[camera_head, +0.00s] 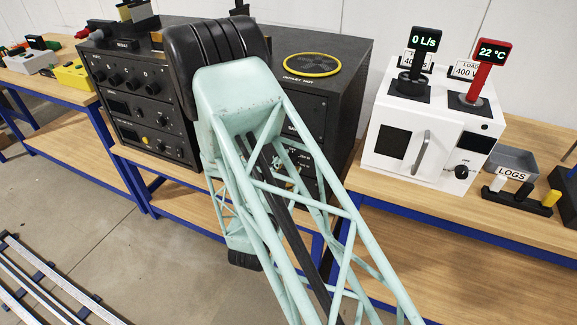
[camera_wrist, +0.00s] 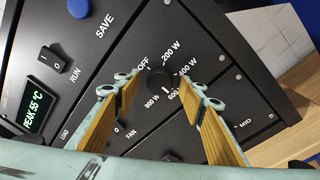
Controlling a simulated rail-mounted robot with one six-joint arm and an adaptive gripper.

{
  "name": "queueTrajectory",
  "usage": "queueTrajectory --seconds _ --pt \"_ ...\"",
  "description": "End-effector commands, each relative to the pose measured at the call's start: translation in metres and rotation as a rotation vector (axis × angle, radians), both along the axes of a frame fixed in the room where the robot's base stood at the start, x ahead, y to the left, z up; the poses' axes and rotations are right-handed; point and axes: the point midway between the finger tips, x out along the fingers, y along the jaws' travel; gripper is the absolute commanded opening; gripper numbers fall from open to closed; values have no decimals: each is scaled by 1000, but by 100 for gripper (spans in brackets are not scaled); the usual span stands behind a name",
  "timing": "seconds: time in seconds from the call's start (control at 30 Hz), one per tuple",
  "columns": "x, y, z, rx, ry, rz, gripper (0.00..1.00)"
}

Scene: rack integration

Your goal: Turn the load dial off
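The load dial (camera_wrist: 160,79) is a small black round knob on a dark panel in the wrist view. Labels OFF, 200 W, 400 W, 600 W and 800 W ring it. Its white mark appears to point toward the 600 W label. My gripper (camera_wrist: 158,95) is open, with one wood-coloured finger on each side of the dial. A gap shows between each finger and the knob; depth to the panel is hard to tell. In the head view my arm hides the dial and gripper.
A RUN rocker switch (camera_wrist: 50,58), blue SAVE button (camera_wrist: 79,8) and PEAK 55 °C display (camera_wrist: 38,105) are on the same panel. In the head view, the dark cabinet (camera_head: 345,75) stands left of a white oven-like box (camera_head: 404,115).

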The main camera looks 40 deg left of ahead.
Motion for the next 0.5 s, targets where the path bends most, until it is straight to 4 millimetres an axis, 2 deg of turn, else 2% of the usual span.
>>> queueTrajectory --seconds 0.17,0.43,0.5 --pt "0 0 0 0 0 0 37" --pt "0 0 0 0 0 0 15" --pt "0 0 0 0 0 0 13"
